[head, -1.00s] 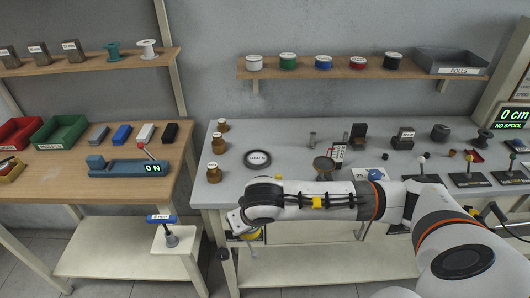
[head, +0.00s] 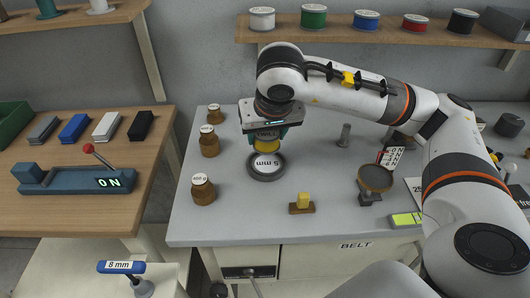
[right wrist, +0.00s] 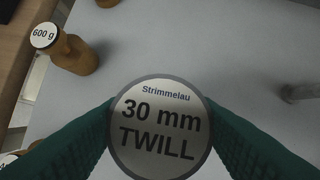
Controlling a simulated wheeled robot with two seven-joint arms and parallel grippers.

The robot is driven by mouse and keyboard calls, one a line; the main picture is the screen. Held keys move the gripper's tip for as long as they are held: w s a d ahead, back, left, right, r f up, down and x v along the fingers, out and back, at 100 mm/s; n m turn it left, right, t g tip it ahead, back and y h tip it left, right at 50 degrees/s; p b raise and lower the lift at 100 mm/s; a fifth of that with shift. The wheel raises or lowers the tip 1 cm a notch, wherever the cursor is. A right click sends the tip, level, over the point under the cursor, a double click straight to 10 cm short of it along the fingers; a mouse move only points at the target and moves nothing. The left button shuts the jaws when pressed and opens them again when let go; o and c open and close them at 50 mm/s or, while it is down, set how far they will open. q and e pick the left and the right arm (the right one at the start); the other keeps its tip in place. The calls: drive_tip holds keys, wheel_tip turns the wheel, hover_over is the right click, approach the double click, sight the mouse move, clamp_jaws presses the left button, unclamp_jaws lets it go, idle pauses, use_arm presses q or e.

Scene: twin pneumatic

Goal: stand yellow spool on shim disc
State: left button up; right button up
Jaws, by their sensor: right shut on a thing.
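The yellow spool (head: 266,146) is between the green fingers of my right gripper (head: 267,136), which is shut on it and points down. In the right wrist view the spool's round end (right wrist: 160,128) reads "Strimmelau 30 mm TWILL" and faces the camera, with a green finger on each side. The shim disc (head: 266,174) is a dark grey round with a white face marked "5 mm", flat on the grey table. The spool appears upright just over the disc's far part; I cannot tell if they touch. The wrist view does not show the disc. My left gripper is not in view.
Brown weights stand left of the disc, one marked 400 g (head: 203,190). A small yellow block on a brown base (head: 302,204) and a round brown-topped stand (head: 375,178) are to the right. A shelf (head: 330,33) with several spools runs behind.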

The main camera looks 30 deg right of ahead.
sight(266, 164)
drive_tip(key=shift+f, duration=0.85)
wheel_tip(266, 164, down, 4)
drive_tip(key=shift+r, duration=0.1)
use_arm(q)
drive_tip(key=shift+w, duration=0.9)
use_arm(e)
drive_tip(key=shift+b, duration=0.3)
drive_tip(key=o, duration=1)
drive_tip(key=shift+o, duration=0.2)
drive_tip(key=shift+r+p, duration=0.1)
drive_tip(key=shift+p, duration=0.25)
drive_tip(key=v, duration=1.2)
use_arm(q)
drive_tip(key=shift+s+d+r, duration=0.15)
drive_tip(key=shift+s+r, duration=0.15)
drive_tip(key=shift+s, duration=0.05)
